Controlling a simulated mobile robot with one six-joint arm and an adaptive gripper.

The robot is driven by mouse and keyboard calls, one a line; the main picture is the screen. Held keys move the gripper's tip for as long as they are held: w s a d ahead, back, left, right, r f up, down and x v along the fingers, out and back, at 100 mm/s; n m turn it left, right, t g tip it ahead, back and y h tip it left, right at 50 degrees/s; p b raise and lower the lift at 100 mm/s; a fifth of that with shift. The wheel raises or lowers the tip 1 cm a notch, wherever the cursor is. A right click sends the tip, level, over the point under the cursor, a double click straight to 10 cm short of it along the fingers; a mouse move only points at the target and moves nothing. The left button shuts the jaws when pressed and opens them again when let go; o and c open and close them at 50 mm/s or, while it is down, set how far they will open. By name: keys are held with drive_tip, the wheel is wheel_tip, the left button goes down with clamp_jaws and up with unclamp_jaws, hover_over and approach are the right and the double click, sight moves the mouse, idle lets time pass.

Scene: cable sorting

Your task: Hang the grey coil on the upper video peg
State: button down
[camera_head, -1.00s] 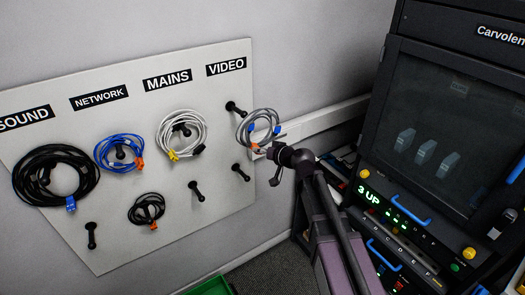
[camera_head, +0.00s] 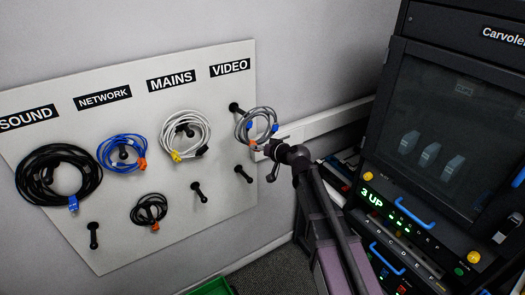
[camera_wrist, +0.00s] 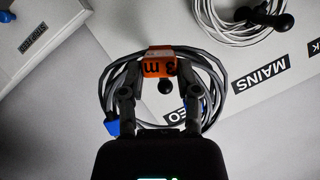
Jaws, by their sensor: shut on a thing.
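The grey coil (camera_head: 244,131), with blue plugs and an orange tag, is held off the board at the upper video peg (camera_head: 234,107). My gripper (camera_head: 268,147) grips the coil at its lower right side. In the wrist view the coil (camera_wrist: 217,78) spans both fingers of my gripper (camera_wrist: 160,92), with the orange tag (camera_wrist: 159,67) between them. In the head view the peg's outer end meets the coil's left edge. I cannot tell whether it passes through the loop.
The lower video peg (camera_head: 243,174) is bare. A white coil (camera_head: 206,132) hangs to the left under MAINS, beside blue and black coils on the board (camera_head: 110,225). A dark rack (camera_head: 440,110) stands at the right. A white rail (camera_head: 325,122) runs along the wall behind the gripper.

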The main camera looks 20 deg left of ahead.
drive_tip(key=w+b+x, duration=0.1)
drive_tip(key=b+x, duration=0.1)
drive_tip(key=x, duration=0.6)
drive_tip(key=w+d+r+b+x, duration=0.1)
drive_tip(key=b+x, duration=0.1)
drive_tip(key=x, duration=0.6)
drive_tip(key=shift+w, duration=0.4)
idle(1.7)
drive_tip(key=shift+d, duration=0.1)
drive_tip(key=shift+b, duration=0.3)
drive_tip(key=shift+c, duration=1.3)
unclamp_jaws()
